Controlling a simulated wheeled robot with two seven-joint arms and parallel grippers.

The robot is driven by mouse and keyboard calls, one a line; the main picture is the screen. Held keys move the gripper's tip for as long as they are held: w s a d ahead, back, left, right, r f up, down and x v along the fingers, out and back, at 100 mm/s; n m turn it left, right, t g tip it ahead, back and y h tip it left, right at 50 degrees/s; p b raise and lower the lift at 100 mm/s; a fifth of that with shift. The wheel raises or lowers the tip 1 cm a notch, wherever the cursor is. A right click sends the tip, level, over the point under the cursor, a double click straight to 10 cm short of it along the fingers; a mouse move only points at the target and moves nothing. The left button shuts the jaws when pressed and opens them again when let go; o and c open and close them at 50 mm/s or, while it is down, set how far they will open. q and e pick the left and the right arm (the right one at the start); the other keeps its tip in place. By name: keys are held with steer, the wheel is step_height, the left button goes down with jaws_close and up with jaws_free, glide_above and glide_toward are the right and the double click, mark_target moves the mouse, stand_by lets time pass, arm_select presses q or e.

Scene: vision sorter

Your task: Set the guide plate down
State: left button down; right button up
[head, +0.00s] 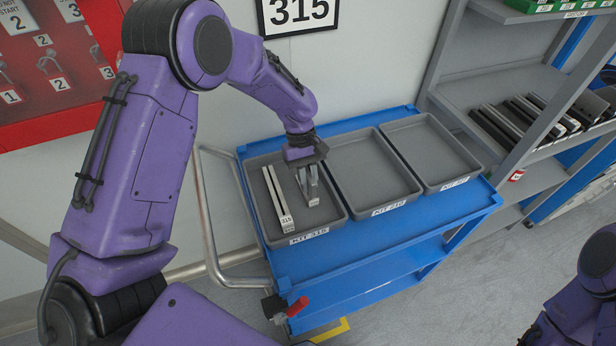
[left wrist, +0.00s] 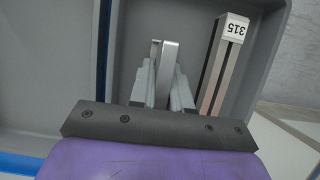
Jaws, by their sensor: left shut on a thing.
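My left gripper (head: 308,180) points down into the tray marked KIT 315 (head: 309,237), at the left of the blue cart. It is shut on the guide plate, a narrow silver metal piece that shows between the fingers in the left wrist view (left wrist: 168,62). The fingers hide part of the plate, and I cannot tell whether it touches the tray floor. Beside it, apart from the gripper, a long slotted metal rail (head: 276,197) with a 315 label lies in the same tray; it also shows in the left wrist view (left wrist: 222,65). My right gripper is not in view.
Two empty grey trays, a middle one (head: 392,207) and a right one (head: 455,184), stand on the blue cart (head: 395,232). A grey shelf (head: 470,90) with dark and light bars stands at the right. A bent metal handle (head: 207,215) is at the cart's left.

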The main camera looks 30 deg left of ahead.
arm_select(q)
steer(key=shift+w+d+f, duration=0.1)
steer(key=shift+w, duration=0.15)
steer(key=c, duration=1.2)
jaws_free()
steer(key=shift+o, duration=0.6)
steer(key=shift+s, duration=0.3)
steer(key=b+v, duration=0.1)
steer(key=v, duration=1.1)
steer(key=shift+w, duration=0.2)
